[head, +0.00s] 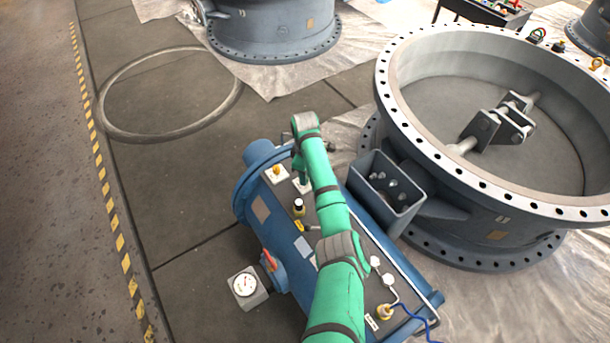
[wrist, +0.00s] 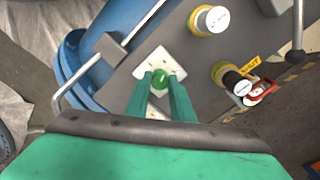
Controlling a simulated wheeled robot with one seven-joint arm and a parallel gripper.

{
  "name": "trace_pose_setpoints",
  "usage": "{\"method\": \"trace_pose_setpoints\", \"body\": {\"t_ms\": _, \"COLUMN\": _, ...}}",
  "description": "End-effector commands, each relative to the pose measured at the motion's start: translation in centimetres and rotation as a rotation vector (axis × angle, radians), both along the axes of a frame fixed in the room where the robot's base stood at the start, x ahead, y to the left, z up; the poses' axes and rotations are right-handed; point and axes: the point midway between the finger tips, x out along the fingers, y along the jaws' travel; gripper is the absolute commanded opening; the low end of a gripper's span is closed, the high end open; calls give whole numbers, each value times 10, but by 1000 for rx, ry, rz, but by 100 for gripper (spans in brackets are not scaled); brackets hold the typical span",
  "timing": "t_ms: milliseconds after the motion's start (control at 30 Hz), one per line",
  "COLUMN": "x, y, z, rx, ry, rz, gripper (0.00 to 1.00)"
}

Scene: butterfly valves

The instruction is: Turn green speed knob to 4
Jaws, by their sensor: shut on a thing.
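The green speed knob (wrist: 160,80) sits on a white square dial plate (wrist: 172,58) on the grey panel, in the wrist view. My gripper (wrist: 160,86) has its two green fingers on either side of the knob, shut on it. The number the knob points to cannot be read. In the head view my green arm reaches down over the blue machine, and my gripper (head: 302,174) is at the panel's far end. The arm hides most of the dial plate and the knob there.
The blue machine (head: 252,198) carries a yellow knob (head: 276,170), a black knob (head: 298,206) and a red lever (head: 269,257). A gauge (head: 245,285) is at its left. In the wrist view a bent metal handle (wrist: 84,82) is left of the dial. A large valve (head: 480,215) stands right.

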Motion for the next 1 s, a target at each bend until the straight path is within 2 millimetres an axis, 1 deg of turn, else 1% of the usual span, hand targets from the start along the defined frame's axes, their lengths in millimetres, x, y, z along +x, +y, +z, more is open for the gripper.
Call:
{"method": "trace_pose_setpoints", "body": {"t_ms": 300, "x": -1, "y": -2, "z": 0, "rx": -2, "ry": 4, "rz": 109, "gripper": 0}}
{"method": "trace_pose_setpoints", "body": {"t_ms": 833, "x": -1, "y": -2, "z": 0, "rx": -2, "ry": 3, "rz": 128, "gripper": 0}}
{"method": "trace_pose_setpoints", "body": {"t_ms": 867, "x": -1, "y": -2, "z": 0, "rx": -2, "ry": 3, "rz": 128, "gripper": 28}}
{"method": "trace_pose_setpoints", "body": {"t_ms": 900, "x": -1, "y": -2, "z": 0, "rx": -2, "ry": 3, "rz": 128, "gripper": 38}}
{"method": "trace_pose_setpoints", "body": {"t_ms": 933, "x": -1, "y": -2, "z": 0, "rx": -2, "ry": 3, "rz": 128, "gripper": 40}}
{"method": "trace_pose_setpoints", "body": {"t_ms": 1000, "x": 0, "y": -2, "z": 0, "rx": -1, "ry": 2, "rz": 128, "gripper": 40}}
